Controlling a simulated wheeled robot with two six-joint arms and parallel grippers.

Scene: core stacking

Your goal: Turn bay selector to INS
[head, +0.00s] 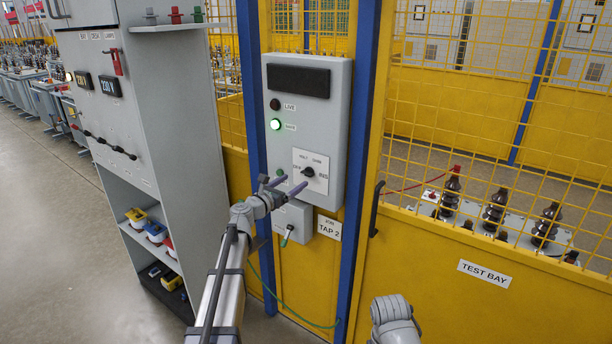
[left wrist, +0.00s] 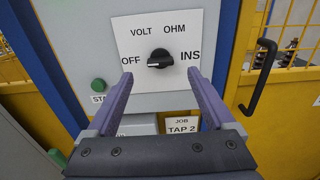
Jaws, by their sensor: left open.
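The bay selector is a small black knob (head: 308,172) on a white plate on the grey control box (head: 338,130). In the left wrist view the knob (left wrist: 160,59) stands between the labels OFF, VOLT, OHM and INS. Its handle lies about level, and a pale mark on its left end faces OFF. My left gripper (head: 285,184) is open and empty in front of the plate. In the left wrist view its two purple fingers (left wrist: 159,75) reach up on either side just below the knob, apart from it.
A green lamp (head: 275,124) is lit beside a label on the box. A green START button (left wrist: 98,85) sits lower left of the plate. A black door handle (head: 376,208) is to the right on the yellow fence. A grey cabinet (head: 168,120) stands close on the left.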

